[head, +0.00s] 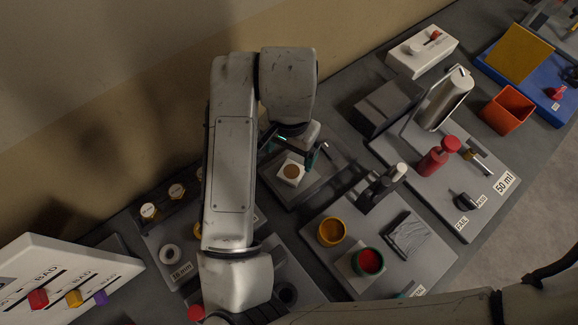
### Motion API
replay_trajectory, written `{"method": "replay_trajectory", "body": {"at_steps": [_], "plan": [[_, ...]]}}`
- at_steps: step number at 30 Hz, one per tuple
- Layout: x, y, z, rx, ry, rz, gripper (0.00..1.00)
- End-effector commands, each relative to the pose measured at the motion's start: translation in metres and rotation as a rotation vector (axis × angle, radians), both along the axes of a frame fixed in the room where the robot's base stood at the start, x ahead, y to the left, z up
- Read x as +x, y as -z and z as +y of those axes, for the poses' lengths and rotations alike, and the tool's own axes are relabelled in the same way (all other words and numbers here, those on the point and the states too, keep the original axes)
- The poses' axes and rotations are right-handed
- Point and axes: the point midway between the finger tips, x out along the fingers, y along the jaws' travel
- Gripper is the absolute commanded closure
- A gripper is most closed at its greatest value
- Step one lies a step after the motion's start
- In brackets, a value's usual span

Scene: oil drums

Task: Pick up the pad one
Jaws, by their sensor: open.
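A small white block with a round brown pad (291,171) on its top stands on a dark grey plate (279,194) near the middle of the head view. I cannot tell for certain that this is pad one. My gripper (296,152) is open just above and behind the block, with one dark finger towards each side of it. My wrist hides part of the fingers, so I cannot tell whether they touch the block.
To the right a grey board holds a yellow cup (331,232) and a green-rimmed red cup (370,262). Beyond are a red bottle (437,158), a metal cylinder (444,99) and an orange box (507,109). A white slider panel (62,272) stands at left. My arm hides the middle left.

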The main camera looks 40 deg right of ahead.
Motion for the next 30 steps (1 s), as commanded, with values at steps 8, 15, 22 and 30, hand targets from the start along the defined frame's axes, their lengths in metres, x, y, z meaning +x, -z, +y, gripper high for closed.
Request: {"method": "replay_trajectory", "body": {"at_steps": [8, 15, 22, 30], "plan": [[-0.001, 0.020, 0.001, 0.002, -0.002, 0.001, 0.15], [-0.007, 0.053, 0.001, 0.001, -0.002, 0.002, 0.15], [-0.007, 0.068, 0.000, 0.001, -0.001, 0.000, 0.15], [-0.007, 0.068, 0.000, 0.001, 0.000, -0.001, 0.25]]}}
